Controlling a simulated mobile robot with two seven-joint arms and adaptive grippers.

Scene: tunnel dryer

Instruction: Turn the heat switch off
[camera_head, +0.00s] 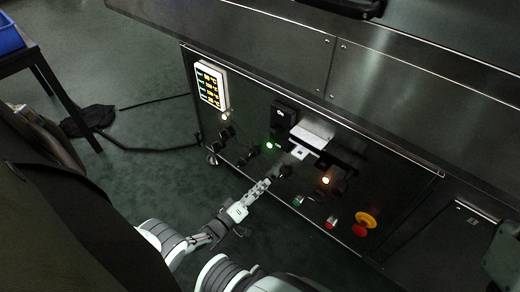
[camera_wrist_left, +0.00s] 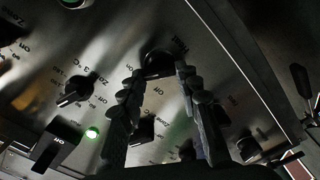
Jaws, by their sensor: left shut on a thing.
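The heat switch is a black rotary knob (camera_wrist_left: 158,62) on the dark control panel, with a partly covered "Heat" label beside it in the left wrist view. In the head view the knob (camera_head: 285,171) sits at the lower middle of the panel. My left gripper (camera_head: 273,181) reaches it from the lower left. In the left wrist view my left gripper (camera_wrist_left: 161,72) has one finger on either side of the knob and is shut on it. The fingers hide part of the knob, so its exact angle is hard to read.
The control panel (camera_head: 235,125) carries a lit temperature display (camera_head: 211,86), other black knobs, a green lamp (camera_head: 268,145) and an amber lamp (camera_head: 325,181). A red-and-yellow emergency stop (camera_head: 366,220) is at right. A blue crate (camera_head: 10,38) stands on a table at far left.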

